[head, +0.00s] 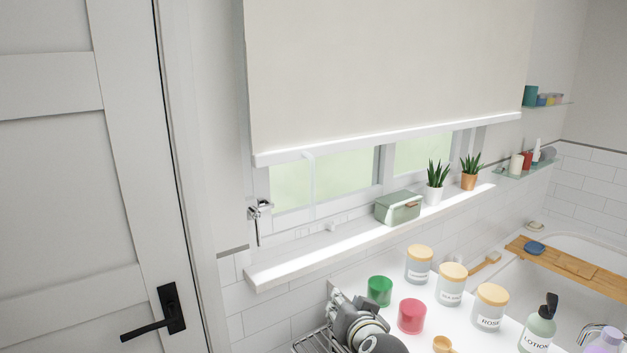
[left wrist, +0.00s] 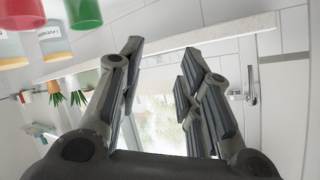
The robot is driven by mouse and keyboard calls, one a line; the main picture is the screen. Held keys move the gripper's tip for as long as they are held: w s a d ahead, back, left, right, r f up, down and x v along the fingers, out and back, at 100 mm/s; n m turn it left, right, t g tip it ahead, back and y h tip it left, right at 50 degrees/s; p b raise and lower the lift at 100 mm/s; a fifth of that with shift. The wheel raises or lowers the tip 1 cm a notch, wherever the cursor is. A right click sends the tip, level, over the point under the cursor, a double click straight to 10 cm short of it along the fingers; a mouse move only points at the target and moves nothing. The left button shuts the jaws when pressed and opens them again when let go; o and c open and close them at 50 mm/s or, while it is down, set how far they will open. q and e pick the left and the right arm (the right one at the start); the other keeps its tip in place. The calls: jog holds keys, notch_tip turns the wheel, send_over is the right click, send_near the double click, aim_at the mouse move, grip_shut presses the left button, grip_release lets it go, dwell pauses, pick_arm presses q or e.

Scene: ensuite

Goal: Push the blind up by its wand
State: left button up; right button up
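The cream roller blind (head: 385,70) hangs partway down over the window, with a pale bar along its lower edge. Its thin pale wand (head: 311,180) hangs from the bar near the left end, in front of the glass. My left gripper (head: 352,320) is low in the head view, below the sill and apart from the wand. In the left wrist view, its two fingers (left wrist: 158,68) are spread with nothing between them. The wand cannot be made out there. My right gripper is not in view.
The window sill (head: 290,262) holds a green box (head: 398,207) and two potted plants (head: 436,180). A green cup (head: 380,290), a red cup (head: 412,316) and several lidded jars (head: 451,284) stand near my left gripper. A door (head: 80,180) is at left.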

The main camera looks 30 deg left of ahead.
pick_arm(q)
notch_tip(320, 180, up, 14)
jog(key=a+n+y, duration=0.1)
jog(key=n+y, duration=0.2)
jog(key=n, duration=0.1)
jog(key=n+y+p, duration=0.1)
jog(key=n+y, duration=0.2)
jog(key=n, duration=0.1)
send_near(314, 186)
jog(key=p+x, duration=0.4)
jog(key=x, duration=0.5)
jog(key=shift+w+a+r, duration=0.1)
jog(key=shift+a+r, duration=0.05)
jog(key=shift+a, duration=0.15)
jog(key=shift+w+a, duration=0.35)
jog(key=shift+a, duration=0.1)
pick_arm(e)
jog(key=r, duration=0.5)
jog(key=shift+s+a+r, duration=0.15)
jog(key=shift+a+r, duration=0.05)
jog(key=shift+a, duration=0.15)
pick_arm(q)
grip_shut()
